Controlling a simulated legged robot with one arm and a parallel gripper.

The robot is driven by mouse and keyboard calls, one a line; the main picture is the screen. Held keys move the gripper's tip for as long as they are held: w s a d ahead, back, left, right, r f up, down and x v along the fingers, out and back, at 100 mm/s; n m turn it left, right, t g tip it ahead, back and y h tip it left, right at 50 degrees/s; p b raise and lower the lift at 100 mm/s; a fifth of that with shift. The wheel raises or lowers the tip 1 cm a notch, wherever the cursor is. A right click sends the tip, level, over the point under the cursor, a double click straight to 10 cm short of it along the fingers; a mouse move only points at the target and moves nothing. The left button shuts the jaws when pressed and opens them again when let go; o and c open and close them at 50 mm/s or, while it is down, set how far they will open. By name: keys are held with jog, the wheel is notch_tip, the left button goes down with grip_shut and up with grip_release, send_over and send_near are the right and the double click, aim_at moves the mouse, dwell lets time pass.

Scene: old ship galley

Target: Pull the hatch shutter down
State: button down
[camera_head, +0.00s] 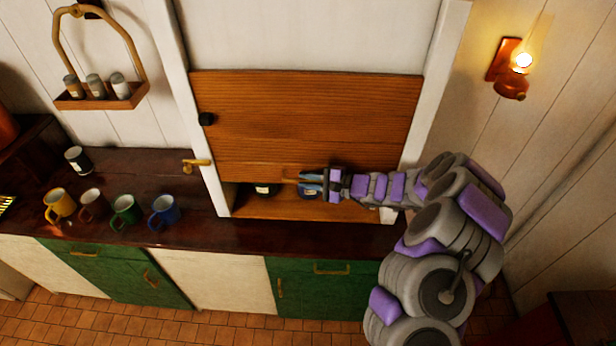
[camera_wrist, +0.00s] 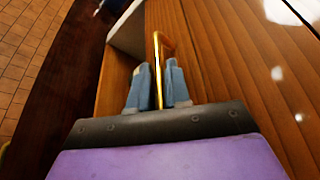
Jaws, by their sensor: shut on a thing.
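The hatch shutter (camera_head: 310,115) is a brown wooden panel of horizontal slats in a white frame above the counter. It is partly down, with an open gap below its lower edge. In the wrist view the shutter (camera_wrist: 225,60) fills the right side. There my gripper (camera_wrist: 163,85) has its blue-grey fingers shut on a brass handle (camera_wrist: 157,48), one finger on each side of it. In the head view the fingers hide part of the handle.
Several mugs (camera_head: 124,208) stand on the dark counter (camera_head: 150,165) at left. A lit wall lamp (camera_head: 511,70) hangs at right.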

notch_tip(320, 180, down, 18)
jog(key=b, duration=1.1)
jog(key=shift+r, duration=0.15)
jog(key=shift+s+f+b, duration=0.1)
jog(key=shift+f+b, duration=0.25)
jog(key=shift+b, duration=0.05)
jog(key=shift+s+f, duration=0.1)
jog(key=shift+f, duration=0.05)
jog(key=c, duration=1.4)
grip_release()
jog(key=shift+c, duration=0.2)
jog(key=shift+d, duration=0.15)
jog(key=p+v, duration=0.3)
jog(key=v, duration=1.4)
